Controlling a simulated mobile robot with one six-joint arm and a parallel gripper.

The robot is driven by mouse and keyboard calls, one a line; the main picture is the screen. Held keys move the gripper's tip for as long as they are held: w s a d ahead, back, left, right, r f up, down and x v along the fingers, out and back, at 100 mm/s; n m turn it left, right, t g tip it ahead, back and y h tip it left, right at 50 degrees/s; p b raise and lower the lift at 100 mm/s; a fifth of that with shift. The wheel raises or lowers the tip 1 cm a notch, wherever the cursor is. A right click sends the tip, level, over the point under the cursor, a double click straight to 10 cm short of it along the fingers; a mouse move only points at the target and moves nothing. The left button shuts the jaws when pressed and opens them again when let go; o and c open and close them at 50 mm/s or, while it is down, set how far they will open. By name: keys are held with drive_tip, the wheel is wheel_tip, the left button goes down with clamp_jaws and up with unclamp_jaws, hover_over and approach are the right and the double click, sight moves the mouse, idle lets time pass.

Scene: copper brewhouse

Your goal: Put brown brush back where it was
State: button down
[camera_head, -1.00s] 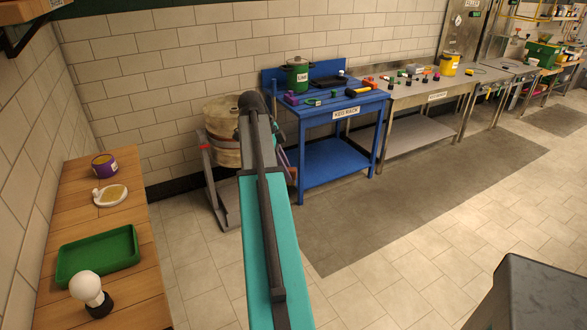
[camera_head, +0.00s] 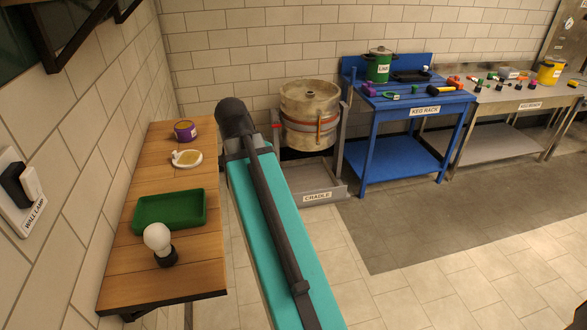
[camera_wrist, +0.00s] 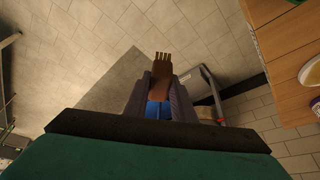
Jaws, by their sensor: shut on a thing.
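In the wrist view my gripper (camera_wrist: 160,98) is shut on the brown brush (camera_wrist: 162,75). The brush's brown body and pale bristle tips stick out past the fingers, and a blue part shows between them. The brush is held in the air with tiled floor beyond it. In the head view my teal arm reaches up the middle, its dark end beside the wooden table (camera_head: 165,272); the fingers and the brush are hidden there.
The wooden table holds a purple tin (camera_head: 185,131), a white dish (camera_head: 187,157), a green tray (camera_head: 170,210) and a lamp with a white bulb (camera_head: 159,243). A keg (camera_head: 310,105) stands in the cradle (camera_head: 318,196). The blue keg rack (camera_head: 405,163) and a steel table (camera_head: 500,98) carry several items.

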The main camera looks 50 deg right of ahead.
drive_tip(key=w+a+n+t, duration=0.1)
drive_tip(key=w+a+n, duration=0.2)
drive_tip(key=a, duration=0.2)
drive_tip(key=w+a+n+t+y, duration=0.1)
drive_tip(key=w+a+n, duration=0.2)
drive_tip(key=a, duration=0.3)
drive_tip(key=w+a+r+n+t, duration=0.1)
drive_tip(key=w+a+n, duration=0.2)
drive_tip(key=a, duration=0.2)
drive_tip(key=shift+a+y, duration=0.2)
drive_tip(key=shift+y, duration=0.2)
drive_tip(key=w+a+n+y, duration=0.1)
drive_tip(key=w+a+n, duration=0.2)
drive_tip(key=a, duration=0.4)
drive_tip(key=w+a+n+t+y, duration=0.1)
drive_tip(key=w+a+n, duration=0.3)
drive_tip(key=a, duration=0.2)
drive_tip(key=shift+w+a+r+n+y, duration=0.3)
drive_tip(key=shift+w+a+r+y, duration=0.05)
drive_tip(key=shift+a+r+y, duration=0.1)
drive_tip(key=shift+d, duration=0.15)
